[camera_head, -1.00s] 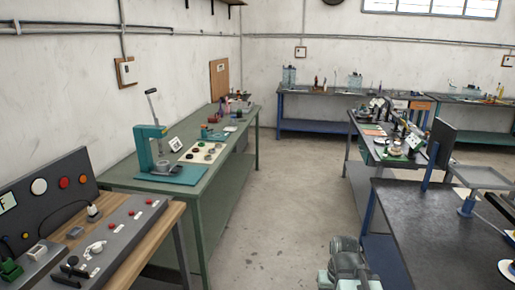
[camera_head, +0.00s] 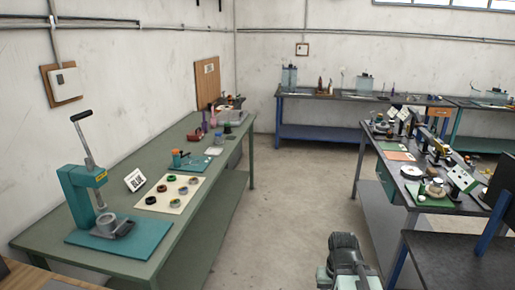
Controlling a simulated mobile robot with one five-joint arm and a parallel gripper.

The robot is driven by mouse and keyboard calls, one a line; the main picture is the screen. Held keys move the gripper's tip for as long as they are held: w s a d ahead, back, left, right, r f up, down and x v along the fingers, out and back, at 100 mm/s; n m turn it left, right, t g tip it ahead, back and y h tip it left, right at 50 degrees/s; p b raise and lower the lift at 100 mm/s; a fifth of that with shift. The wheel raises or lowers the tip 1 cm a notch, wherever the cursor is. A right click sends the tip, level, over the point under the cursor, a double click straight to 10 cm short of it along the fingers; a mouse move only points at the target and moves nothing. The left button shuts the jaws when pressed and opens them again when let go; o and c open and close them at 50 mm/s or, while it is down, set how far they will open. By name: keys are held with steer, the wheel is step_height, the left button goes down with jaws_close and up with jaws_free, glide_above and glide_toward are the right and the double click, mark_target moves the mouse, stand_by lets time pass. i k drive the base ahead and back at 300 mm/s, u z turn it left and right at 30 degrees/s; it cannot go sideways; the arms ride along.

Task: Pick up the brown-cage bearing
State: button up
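Several small ring-shaped bearings lie on a cream mat (camera_head: 196,186) on the long green workbench (camera_head: 140,177) at the left. Their rings show dark, reddish-brown, green and pale tones. A reddish-brown one (camera_head: 162,188) at the left of the mat may be the brown-cage bearing, but it is too small to be sure. Part of my arm (camera_head: 345,262) shows at the bottom centre, over the floor and well apart from the bench. The fingers of my gripper do not show.
A teal lever press (camera_head: 84,186) stands on the bench's near end, beside a small sign (camera_head: 135,180). A teal tray (camera_head: 192,162) lies beyond the mat. The concrete aisle (camera_head: 285,200) is clear; another workbench (camera_head: 385,185) stands at the right.

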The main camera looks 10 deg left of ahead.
mark_target(194, 180)
steer(key=i, duration=2.4)
steer(key=u, duration=3.75)
